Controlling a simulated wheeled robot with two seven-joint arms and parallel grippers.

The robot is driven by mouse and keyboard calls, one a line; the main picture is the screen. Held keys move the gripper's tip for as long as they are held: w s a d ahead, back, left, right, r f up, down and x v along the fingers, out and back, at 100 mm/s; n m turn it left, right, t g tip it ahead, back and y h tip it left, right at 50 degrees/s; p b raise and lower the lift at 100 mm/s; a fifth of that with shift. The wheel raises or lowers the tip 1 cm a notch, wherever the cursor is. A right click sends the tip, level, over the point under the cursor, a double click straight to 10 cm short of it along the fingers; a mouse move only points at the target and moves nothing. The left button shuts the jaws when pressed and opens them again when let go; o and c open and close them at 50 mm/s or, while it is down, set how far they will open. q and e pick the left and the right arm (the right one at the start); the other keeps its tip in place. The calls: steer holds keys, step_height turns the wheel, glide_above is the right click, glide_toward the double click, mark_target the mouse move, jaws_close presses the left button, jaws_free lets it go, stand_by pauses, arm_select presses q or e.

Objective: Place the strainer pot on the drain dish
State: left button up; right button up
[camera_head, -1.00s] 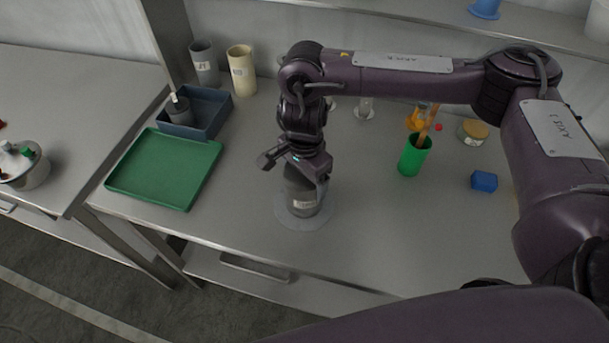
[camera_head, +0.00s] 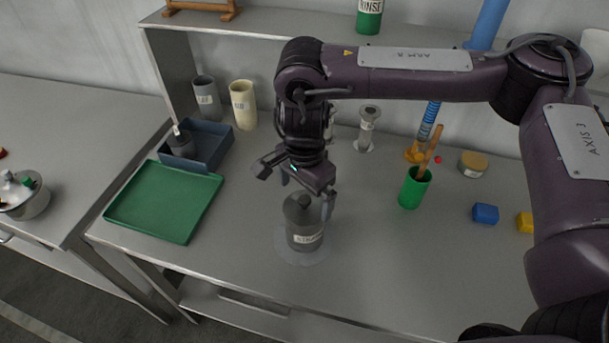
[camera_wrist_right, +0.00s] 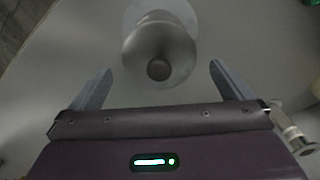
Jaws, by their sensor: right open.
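The strainer pot (camera_head: 304,229), a grey labelled cylinder with a dark knob on its lid, stands upright on the drain dish (camera_head: 283,250), a pale round disc on the bench. My right gripper (camera_head: 298,190) is open just above and behind the pot, with its fingers apart and nothing between them. In the right wrist view the pot (camera_wrist_right: 160,50) is ahead of the open fingers (camera_wrist_right: 160,85), clear of both, with the pale dish (camera_wrist_right: 133,12) under it. My left gripper is not in view.
A green tray (camera_head: 165,203) and a blue bin (camera_head: 213,143) holding a grey pot (camera_head: 181,146) stand at left. A green cup (camera_head: 414,188), blue block (camera_head: 485,213) and yellow block (camera_head: 525,222) stand at right. The bench front is clear.

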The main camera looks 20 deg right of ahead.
steer(key=shift+r, duration=2.6)
steer(key=shift+s+f, duration=0.1)
